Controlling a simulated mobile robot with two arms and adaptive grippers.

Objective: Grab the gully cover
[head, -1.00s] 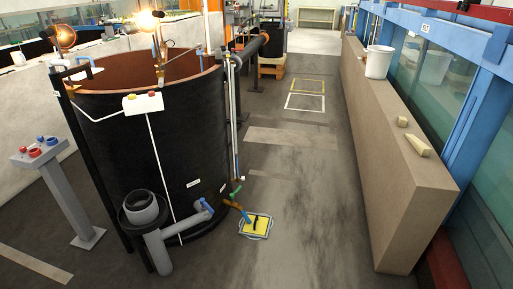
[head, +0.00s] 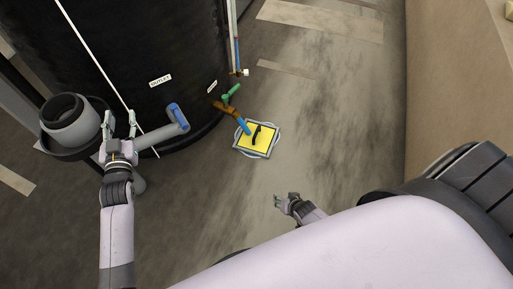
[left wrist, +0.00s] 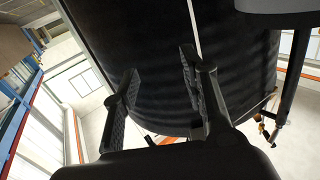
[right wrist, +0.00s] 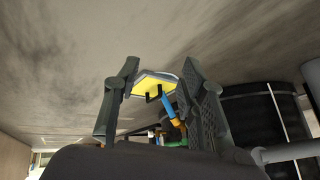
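The gully cover is a yellow square plate (head: 264,147) with a black handle (head: 257,135), lying in a grey frame on the floor beside the black tank. In the right wrist view the yellow plate (right wrist: 145,86) shows beyond and between the fingers. My right gripper (head: 284,200) is open and empty, apart from the cover, below and right of it in the head view. My left gripper (head: 119,122) is open and empty, in front of the tank. In the left wrist view its fingers (left wrist: 158,68) stand apart with the tank behind them.
The black tank (head: 130,40) stands at upper left. A blue-tipped hose (head: 243,126) reaches the cover's edge. A beige wall (head: 450,90) runs along the right. The floor between is clear.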

